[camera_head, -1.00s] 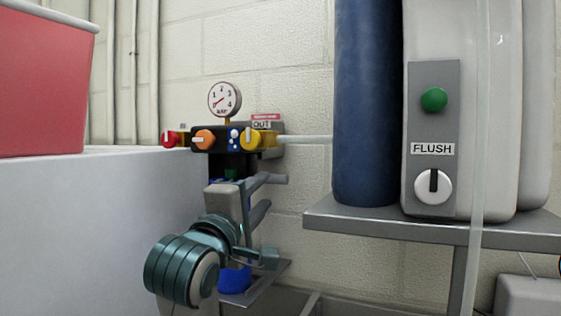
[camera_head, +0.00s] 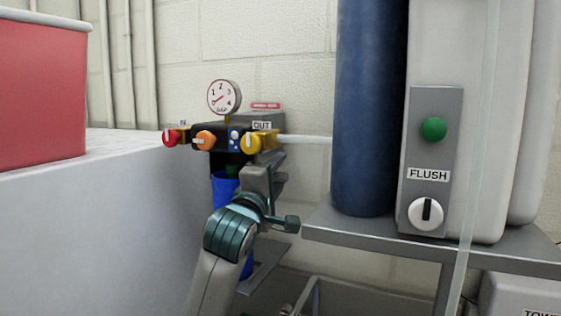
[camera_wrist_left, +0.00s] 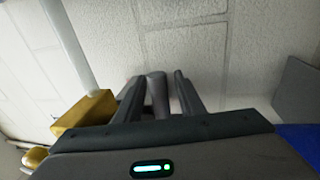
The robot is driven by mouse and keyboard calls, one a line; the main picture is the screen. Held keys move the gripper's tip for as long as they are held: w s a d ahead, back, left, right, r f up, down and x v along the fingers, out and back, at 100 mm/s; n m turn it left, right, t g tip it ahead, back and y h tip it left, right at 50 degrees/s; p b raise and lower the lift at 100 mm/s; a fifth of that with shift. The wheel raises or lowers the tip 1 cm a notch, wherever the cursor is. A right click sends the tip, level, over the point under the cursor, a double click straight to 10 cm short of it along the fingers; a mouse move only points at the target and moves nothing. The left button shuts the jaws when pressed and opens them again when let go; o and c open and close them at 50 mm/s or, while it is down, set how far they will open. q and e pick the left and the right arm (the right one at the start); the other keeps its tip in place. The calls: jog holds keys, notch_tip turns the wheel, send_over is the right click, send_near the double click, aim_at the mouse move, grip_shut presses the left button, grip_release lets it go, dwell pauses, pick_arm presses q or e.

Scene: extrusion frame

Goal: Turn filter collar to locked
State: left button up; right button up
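A black valve block (camera_head: 222,137) with a gauge (camera_head: 224,97) on top stands by the wall. Below it is a blue filter bowl (camera_head: 225,188), partly behind my left arm. The filter collar at its top is mostly hidden; a small green mark (camera_head: 233,170) shows there. My left gripper (camera_head: 279,171) is just right of the bowl, below the yellow knob. In the left wrist view the fingers (camera_wrist_left: 160,95) stand apart, pointing at the wall; a grey shape shows between them, unclear what. Blue shows at that view's right edge (camera_wrist_left: 300,135). My right gripper is out of view.
A pale pipe (camera_head: 305,139) runs right to a blue cylinder (camera_head: 368,110). A grey shelf (camera_head: 400,238) with a FLUSH panel (camera_head: 430,160) stands right. A red bin (camera_head: 40,90) sits left.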

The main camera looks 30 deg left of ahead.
pick_arm(q)
jog(key=shift+w+a+r, duration=0.1)
jog(key=shift+w, duration=0.55)
jog(key=shift+c, duration=0.4)
grip_shut()
jog(key=shift+s+a, duration=0.1)
